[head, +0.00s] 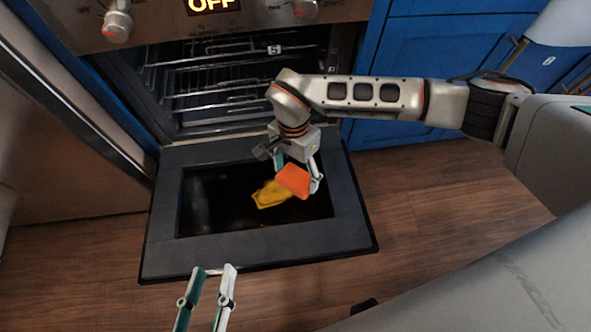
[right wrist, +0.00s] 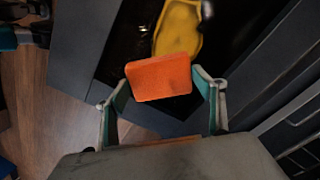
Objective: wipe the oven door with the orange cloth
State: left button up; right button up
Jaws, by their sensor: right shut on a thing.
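The oven door (head: 165,240) is folded down open, its dark inner glass facing up. A yellow patch (head: 268,196) lies on the glass; it also shows in the right wrist view (right wrist: 177,30). My right gripper (head: 297,180) is over the right half of the door, shut on the orange cloth (head: 293,181). In the right wrist view the cloth (right wrist: 158,79) sits between the two fingers, beside the yellow patch and partly covering it. I cannot tell whether the cloth touches the glass. My left gripper (head: 212,270) is open and empty, in front of the door's near edge.
The oven cavity with wire racks (head: 215,75) is open behind the door. Knobs (head: 117,27) and a display reading OFF (head: 212,5) are above it. Blue cabinets (head: 430,45) stand to the right, a metallic appliance (head: 60,130) to the left. Wooden floor (head: 430,210) is clear right of the door.

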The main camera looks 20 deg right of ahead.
jog(key=shift+s+f, duration=0.2)
jog(key=shift+f, duration=0.85)
dwell(0.4)
